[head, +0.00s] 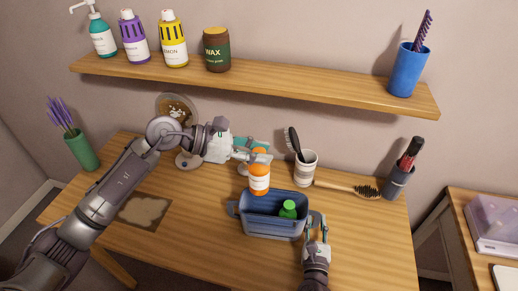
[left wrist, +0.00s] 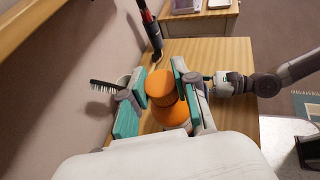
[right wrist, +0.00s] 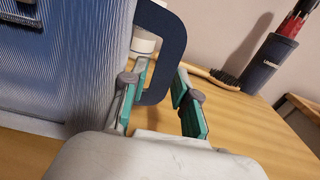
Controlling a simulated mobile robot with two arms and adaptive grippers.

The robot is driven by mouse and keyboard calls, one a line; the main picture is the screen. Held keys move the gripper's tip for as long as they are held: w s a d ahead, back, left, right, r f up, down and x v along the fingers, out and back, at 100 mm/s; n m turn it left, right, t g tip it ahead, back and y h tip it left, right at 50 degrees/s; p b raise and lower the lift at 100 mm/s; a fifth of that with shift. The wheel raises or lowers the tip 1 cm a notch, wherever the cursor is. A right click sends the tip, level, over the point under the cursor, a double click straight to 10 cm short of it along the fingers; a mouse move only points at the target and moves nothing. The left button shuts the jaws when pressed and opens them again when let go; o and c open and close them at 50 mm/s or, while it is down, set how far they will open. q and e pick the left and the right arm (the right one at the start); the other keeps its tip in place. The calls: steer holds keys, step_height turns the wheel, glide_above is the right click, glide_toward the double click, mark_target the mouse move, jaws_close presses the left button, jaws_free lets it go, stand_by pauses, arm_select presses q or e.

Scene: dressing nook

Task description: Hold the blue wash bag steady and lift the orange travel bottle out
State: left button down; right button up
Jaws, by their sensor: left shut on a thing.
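The blue wash bag (head: 272,227) stands on the wooden table, with a loop handle at each end. My left gripper (head: 262,157) is shut on the orange travel bottle (head: 259,180). The bottle is upright with a white label, and its lower end is near the bag's back rim. Its orange cap and shoulder show between the fingers in the left wrist view (left wrist: 162,88). My right gripper (right wrist: 160,100) is open at the bag's right handle (right wrist: 176,45), with a finger on each side and a gap visible.
A green-capped bottle (head: 288,210) is in the bag. A round mirror (head: 178,108) stands at left. A shelf (head: 270,80) hangs above.

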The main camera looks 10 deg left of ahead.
steer(key=s, duration=1.2)
steer(key=shift+d+r, duration=0.1)
steer(key=shift+d, duration=0.1)
steer(key=shift+s, duration=0.1)
